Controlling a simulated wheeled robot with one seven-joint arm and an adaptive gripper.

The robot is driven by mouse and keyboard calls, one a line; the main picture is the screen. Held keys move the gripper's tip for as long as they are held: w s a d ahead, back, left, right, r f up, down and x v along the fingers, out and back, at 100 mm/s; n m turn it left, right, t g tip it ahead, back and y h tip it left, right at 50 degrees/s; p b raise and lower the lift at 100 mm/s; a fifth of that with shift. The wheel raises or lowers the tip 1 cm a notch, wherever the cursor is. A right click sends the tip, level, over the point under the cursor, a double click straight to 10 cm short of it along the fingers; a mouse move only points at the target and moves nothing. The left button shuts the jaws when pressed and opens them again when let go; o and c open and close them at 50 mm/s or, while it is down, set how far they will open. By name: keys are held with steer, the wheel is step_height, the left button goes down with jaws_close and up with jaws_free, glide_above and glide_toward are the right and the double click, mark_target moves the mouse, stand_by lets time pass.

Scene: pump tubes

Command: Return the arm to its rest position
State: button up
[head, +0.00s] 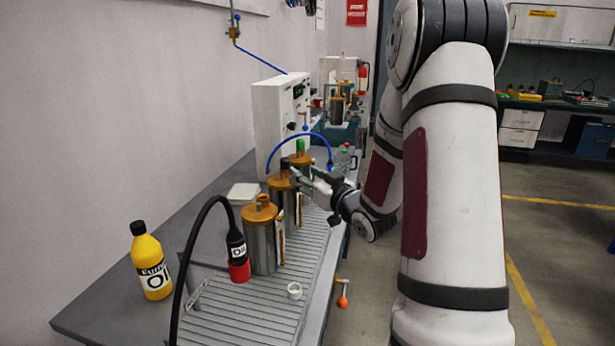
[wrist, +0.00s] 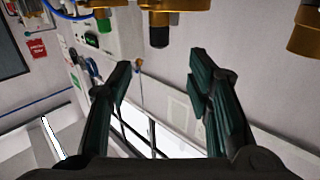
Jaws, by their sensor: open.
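My gripper (head: 303,180) is at the end of my arm on the right in the head view. It points left toward the row of brass-capped metal pump tubes. It overlaps the middle pump tube (head: 285,213) near its cap; I cannot tell whether they touch. In the wrist view the fingers of my gripper (wrist: 162,75) are spread with nothing between them. Brass parts with a black end (wrist: 159,36) and a green end (wrist: 90,39) show above the fingers there. The front pump tube (head: 262,245) stands nearer, and a green-topped one (head: 300,158) stands behind.
The ribbed bench top (head: 240,318) carries a red-and-black oil piece (head: 238,262) on a black hose and a small white ring (head: 294,291). A yellow oil bottle (head: 151,262) stands at the left. A white box unit (head: 275,120) stands behind. Floor on the right is clear.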

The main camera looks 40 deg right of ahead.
stand_by(0.4)
steer(key=s+a+r+g+h+p, duration=0.2)
steer(key=s+a+r+g+p, duration=0.3)
steer(key=s+a+r+g, duration=0.4)
steer(key=s+a+r+g+y+p, duration=0.1)
steer(key=s+a, duration=0.4)
steer(key=s, duration=0.4)
steer(key=s+a+r+g+y+p, duration=0.1)
steer(key=s+a+r+g+p, duration=0.1)
steer(key=s+a, duration=0.4)
steer(key=s+a+r+n+g+y+p, duration=0.1)
steer(key=s+a, duration=0.5)
steer(key=s, duration=0.7)
steer(key=shift+a+r+g+y, duration=0.15)
steer(key=shift+r+g+y, duration=0.15)
steer(key=shift+g, duration=0.1)
